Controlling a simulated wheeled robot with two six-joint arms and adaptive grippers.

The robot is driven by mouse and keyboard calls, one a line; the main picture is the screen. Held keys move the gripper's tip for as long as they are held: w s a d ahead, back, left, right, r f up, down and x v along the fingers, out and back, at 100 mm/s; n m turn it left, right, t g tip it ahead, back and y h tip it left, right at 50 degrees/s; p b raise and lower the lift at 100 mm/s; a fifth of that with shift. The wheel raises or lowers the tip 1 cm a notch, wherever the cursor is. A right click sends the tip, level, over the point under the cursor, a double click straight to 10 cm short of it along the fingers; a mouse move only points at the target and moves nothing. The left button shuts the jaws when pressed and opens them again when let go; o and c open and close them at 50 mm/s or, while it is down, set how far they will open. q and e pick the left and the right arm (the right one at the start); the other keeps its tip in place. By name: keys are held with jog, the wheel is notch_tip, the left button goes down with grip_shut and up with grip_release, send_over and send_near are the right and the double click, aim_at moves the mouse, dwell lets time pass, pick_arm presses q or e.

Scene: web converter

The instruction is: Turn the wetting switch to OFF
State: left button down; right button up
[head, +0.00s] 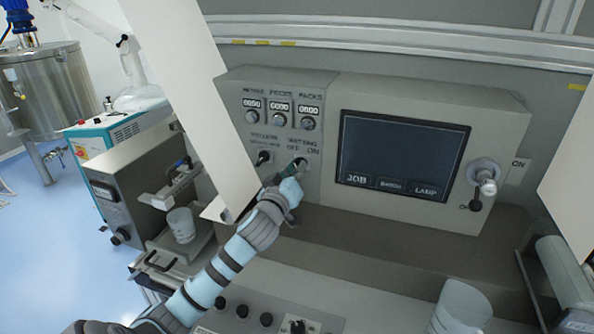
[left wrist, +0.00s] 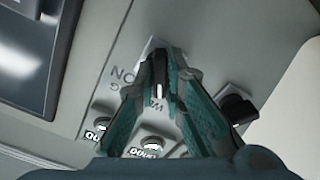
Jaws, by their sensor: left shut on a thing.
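The wetting switch (head: 301,163) is a small dark knob on the grey control panel, under the WETTING label with OFF at its left and ON at its right. My left gripper (head: 289,172) is at this switch and partly covers it. In the left wrist view my left gripper (left wrist: 157,78) has its two green fingers shut on the dark knob of the wetting switch (left wrist: 160,70). A white mark shows on the knob; which label it points to cannot be told. The ON lettering shows beside it. My right gripper is not in view.
Another black knob (head: 264,157) sits just left of the switch, with several counters (head: 280,105) above. A dark screen (head: 400,155) and a lever (head: 483,185) are at the right. A white sheet-like panel (head: 190,90) stands close left of my arm.

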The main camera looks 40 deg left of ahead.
pick_arm(q)
jog(key=c, duration=1.7)
grip_release()
jog(key=shift+w, duration=0.1)
jog(key=v, duration=1.2)
